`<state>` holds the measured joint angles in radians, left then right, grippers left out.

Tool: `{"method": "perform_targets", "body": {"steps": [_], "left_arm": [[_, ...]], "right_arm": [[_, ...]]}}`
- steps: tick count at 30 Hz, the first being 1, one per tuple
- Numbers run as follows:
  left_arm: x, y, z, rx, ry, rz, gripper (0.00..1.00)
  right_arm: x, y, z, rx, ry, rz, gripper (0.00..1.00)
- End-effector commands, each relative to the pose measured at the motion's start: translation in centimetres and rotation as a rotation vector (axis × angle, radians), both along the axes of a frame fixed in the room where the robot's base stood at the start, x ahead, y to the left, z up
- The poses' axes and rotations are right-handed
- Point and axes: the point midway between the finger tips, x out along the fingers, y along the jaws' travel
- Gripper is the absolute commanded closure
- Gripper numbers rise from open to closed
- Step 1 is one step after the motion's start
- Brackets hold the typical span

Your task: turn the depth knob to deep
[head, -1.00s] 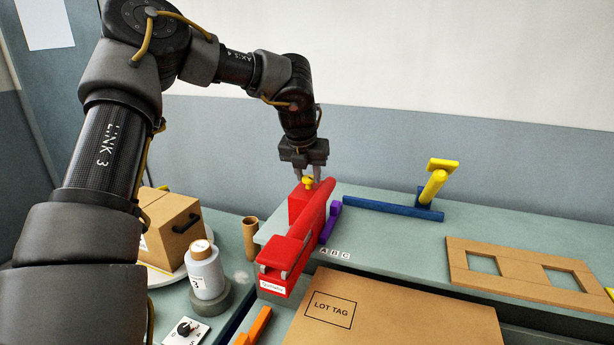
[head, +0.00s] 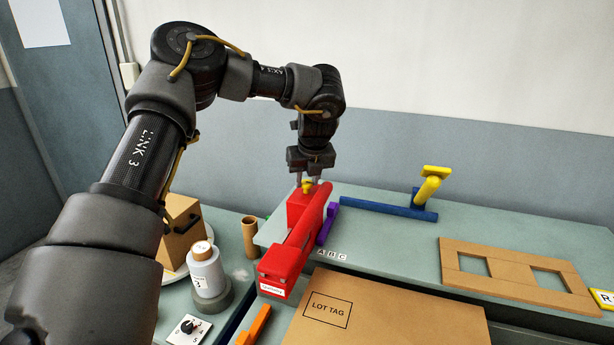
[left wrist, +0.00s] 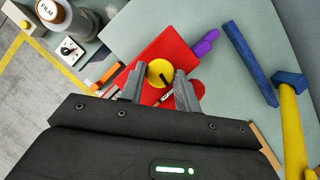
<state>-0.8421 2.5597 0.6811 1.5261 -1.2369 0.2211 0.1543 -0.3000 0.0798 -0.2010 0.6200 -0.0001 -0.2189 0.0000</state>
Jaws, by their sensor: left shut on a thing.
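A red stapler-like tool (head: 287,255) with a labelled front end stands on the grey-green raised worktop. A yellow round knob (head: 307,187) sits on the red block at its back end. My left gripper (head: 306,182) reaches down from above and is shut on the yellow knob. In the left wrist view the knob (left wrist: 159,73) shows between the two grey fingers of the gripper (left wrist: 160,88), with a dark pointer line on its top. Any depth markings around it are too small to read. My right gripper is not in view.
A lower bench at left holds a bottle (head: 206,268), a cardboard box (head: 182,224), a brown tube (head: 250,237) and a black dial on a white plate (head: 188,328). A LOT TAG carton (head: 380,310) lies in front.

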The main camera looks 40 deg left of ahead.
Motion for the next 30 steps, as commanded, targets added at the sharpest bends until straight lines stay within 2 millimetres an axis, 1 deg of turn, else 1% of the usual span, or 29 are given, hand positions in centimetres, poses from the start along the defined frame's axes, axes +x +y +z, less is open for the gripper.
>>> {"method": "perform_targets", "body": {"steps": [12, 13, 17, 26, 30], "left_arm": [[0.0, 0.0, 0.0, 0.001, -0.002, 0.007, 0.91], [0.0, 0.0, 0.0, 0.001, -0.002, 0.007, 0.64], [0.0, 0.0, 0.0, 0.000, -0.001, 0.007, 0.47], [0.0, 0.0, 0.1, 0.000, -0.002, 0.006, 0.47], [-0.2, -0.5, 1.3, -0.001, -0.002, 0.006, 0.47]], "right_arm": [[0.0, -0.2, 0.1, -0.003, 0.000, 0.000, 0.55], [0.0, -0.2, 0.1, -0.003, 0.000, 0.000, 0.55], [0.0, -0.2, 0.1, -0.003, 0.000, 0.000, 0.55], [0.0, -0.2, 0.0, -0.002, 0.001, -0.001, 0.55], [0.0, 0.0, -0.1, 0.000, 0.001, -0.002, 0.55]]}}
